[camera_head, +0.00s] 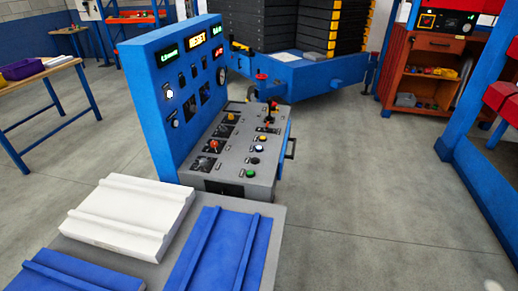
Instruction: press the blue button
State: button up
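A grey control desk (232,180) with a blue upright panel (150,105) stands at the centre of the head view. Along the desk's right side runs a row of small round buttons: a yellow one (263,138), a pale, possibly bluish one (260,149), a dark one (255,161) and a green one (250,173). The buttons are too small for me to tell for certain which is blue. My gripper is not in view, and nothing covers the button row.
Rotary knobs (212,145) and a red-topped lever (272,105) share the desk. White (130,210) and blue (220,255) slabs lie on a grey surface in front. A blue cart (300,75) stands behind. Floor to the right is clear.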

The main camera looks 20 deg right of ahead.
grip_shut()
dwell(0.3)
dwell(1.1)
